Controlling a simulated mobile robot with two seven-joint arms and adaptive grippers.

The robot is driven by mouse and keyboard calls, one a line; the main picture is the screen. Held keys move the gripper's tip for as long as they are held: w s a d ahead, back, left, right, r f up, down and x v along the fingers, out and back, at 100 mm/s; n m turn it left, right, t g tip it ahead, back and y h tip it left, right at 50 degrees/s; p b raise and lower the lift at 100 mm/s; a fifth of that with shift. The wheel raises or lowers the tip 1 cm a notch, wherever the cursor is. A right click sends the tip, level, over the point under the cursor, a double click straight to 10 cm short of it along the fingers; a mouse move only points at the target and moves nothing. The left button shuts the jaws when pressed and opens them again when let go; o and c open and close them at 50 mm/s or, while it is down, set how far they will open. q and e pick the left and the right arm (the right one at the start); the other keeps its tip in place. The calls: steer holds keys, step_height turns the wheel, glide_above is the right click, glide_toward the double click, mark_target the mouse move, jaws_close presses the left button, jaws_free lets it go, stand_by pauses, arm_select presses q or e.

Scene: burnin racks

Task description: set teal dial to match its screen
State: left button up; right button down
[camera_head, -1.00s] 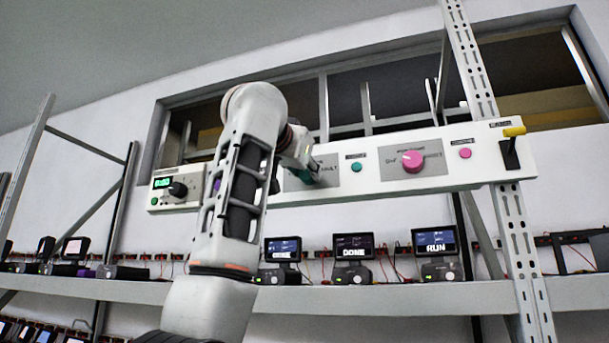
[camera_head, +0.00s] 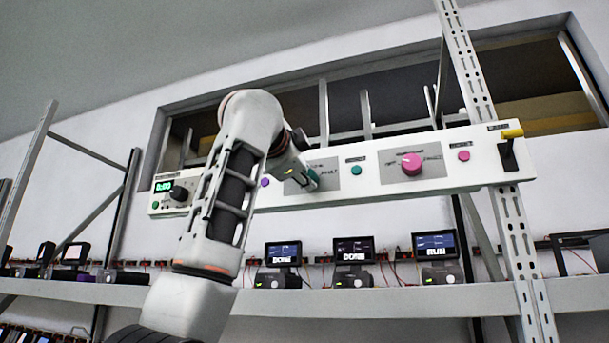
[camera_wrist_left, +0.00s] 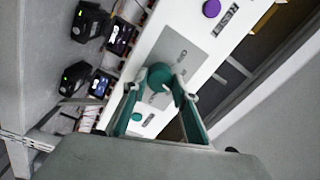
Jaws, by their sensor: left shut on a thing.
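The teal dial (camera_wrist_left: 159,76) sits on a grey plate of the white panel, in the middle of the left wrist view. My left gripper (camera_wrist_left: 157,86) is shut on it, one teal-lined finger on each side. In the head view my left gripper (camera_head: 306,179) reaches the panel there and hides most of the dial. A label ending in "AULT" shows at the plate's right. Dial pointer direction cannot be told. Below on the shelf are three screens: a left one (camera_head: 282,252) and a middle one (camera_head: 352,249) apparently reading DONE, and a right one (camera_head: 434,243) reading RUN. My right gripper is not in view.
The white panel (camera_head: 460,181) also carries a pink dial (camera_head: 411,163), a teal button (camera_head: 356,170), a pink button (camera_head: 464,156), a purple button (camera_head: 264,182), a black knob (camera_head: 178,193) and a yellow-tipped lever (camera_head: 512,134). A metal upright (camera_head: 470,60) stands at the right.

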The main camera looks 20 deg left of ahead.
arm_select(q)
steer(key=shift+m, duration=0.7)
steer(key=o, duration=1.1)
steer(key=shift+s, duration=0.1)
steer(key=s, duration=1.1)
steer(key=shift+s+a+f, duration=0.25)
steer(key=shift+s, duration=0.15)
